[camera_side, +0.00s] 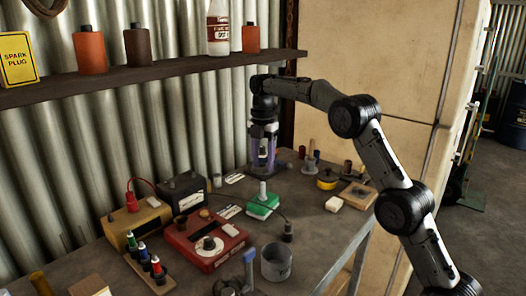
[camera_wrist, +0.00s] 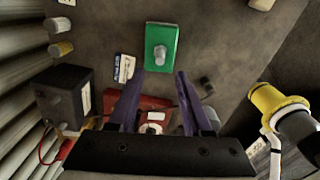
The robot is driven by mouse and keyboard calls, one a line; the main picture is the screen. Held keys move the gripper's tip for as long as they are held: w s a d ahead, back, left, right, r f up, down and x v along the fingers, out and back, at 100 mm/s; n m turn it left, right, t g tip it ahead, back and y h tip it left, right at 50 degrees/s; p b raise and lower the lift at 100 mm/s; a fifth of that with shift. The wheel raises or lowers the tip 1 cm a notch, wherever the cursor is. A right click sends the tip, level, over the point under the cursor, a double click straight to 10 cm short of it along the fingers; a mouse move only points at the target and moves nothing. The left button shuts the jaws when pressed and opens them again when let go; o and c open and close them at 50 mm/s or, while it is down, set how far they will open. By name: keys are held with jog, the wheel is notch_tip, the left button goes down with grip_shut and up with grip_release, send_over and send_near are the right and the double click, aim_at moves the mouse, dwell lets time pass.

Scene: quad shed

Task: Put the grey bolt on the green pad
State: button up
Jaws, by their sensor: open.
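The green pad (camera_side: 266,210) lies on the bench, and it also shows in the wrist view (camera_wrist: 165,32). The grey bolt (camera_side: 263,190) stands upright on the pad; in the wrist view the bolt (camera_wrist: 160,55) is seen from above near the pad's middle. My gripper (camera_side: 262,168) is above the bolt, pointing down. The gripper is open and empty, clear of the bolt.
A red box with a dial (camera_side: 205,241), a black battery (camera_side: 184,196) and a yellow box (camera_side: 137,223) stand left of the pad. A grey can (camera_side: 277,263) is in front. A yellow roll (camera_side: 327,181) and wooden tray (camera_side: 358,195) are to the right. A shelf (camera_side: 150,67) runs above.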

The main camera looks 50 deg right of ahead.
aim_at(263, 183)
jog(key=shift+r, duration=1.95)
jog(key=s+a+r+m+t, duration=0.1)
jog(key=s+a+r+m, duration=0.35)
jog(key=s, duration=0.45)
jog(key=s+a+r+m+t, duration=0.25)
jog(key=s+a+m, duration=0.2)
jog(key=s, duration=0.45)
jog(key=s+a+f+m, duration=0.1)
jog(key=s+f+m, duration=0.2)
jog(key=s, duration=0.3)
jog(key=s+a+f+m+t, duration=0.1)
jog(key=s+f+m, duration=0.2)
jog(key=s, duration=0.3)
jog(key=s+a+f+m+t, duration=0.1)
jog(key=s+a+f+m, duration=0.1)
jog(key=s, duration=0.5)
jog(key=f+m, duration=0.1)
jog(key=m, duration=0.1)
jog(key=shift+f+m, duration=0.25)
jog(key=shift+m, duration=0.15)
